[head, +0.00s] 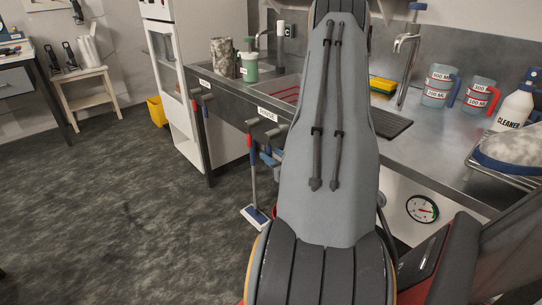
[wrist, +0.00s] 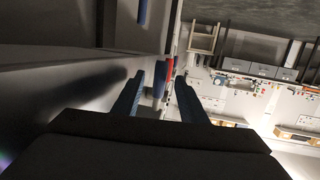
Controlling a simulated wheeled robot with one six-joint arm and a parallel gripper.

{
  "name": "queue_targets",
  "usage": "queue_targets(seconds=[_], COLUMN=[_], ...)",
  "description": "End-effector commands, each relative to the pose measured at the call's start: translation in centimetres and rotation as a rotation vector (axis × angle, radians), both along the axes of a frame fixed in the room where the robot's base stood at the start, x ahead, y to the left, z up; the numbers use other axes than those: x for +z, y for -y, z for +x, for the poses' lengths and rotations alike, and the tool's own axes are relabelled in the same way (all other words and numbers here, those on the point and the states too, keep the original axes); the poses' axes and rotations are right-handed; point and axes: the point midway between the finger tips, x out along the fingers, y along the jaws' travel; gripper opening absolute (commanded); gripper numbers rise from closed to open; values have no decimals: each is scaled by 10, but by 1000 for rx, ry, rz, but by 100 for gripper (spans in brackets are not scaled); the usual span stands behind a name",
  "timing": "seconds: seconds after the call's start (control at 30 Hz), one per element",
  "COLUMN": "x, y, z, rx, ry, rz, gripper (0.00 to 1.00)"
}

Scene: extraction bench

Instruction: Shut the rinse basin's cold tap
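The rinse basin (head: 287,82) is partly hidden behind my arm, above a label reading RINSE (head: 267,115) on the bench front. Grey tap fittings (head: 275,132) stick out below that label. A red handle (head: 249,141) shows at the left one; the cold tap's blue handle is hard to tell from my blue fingers. My gripper (head: 264,157) is just below these fittings. In the wrist view my gripper (wrist: 158,92) is open, with a blue piece (wrist: 159,80) and a red piece (wrist: 170,67) showing between its fingers. I cannot tell whether they touch it.
Another labelled fitting with red and blue handles (head: 199,98) is farther left along the bench. The floor at left is clear.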

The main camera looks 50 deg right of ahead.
Motion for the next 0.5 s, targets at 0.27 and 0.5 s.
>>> queue_targets(seconds=[0.27,0.5], x=[7,11], y=[-13,-21], z=[-42,-63], rx=[-3,1], ry=[-1,0], rz=[2,0], gripper=[39,39])
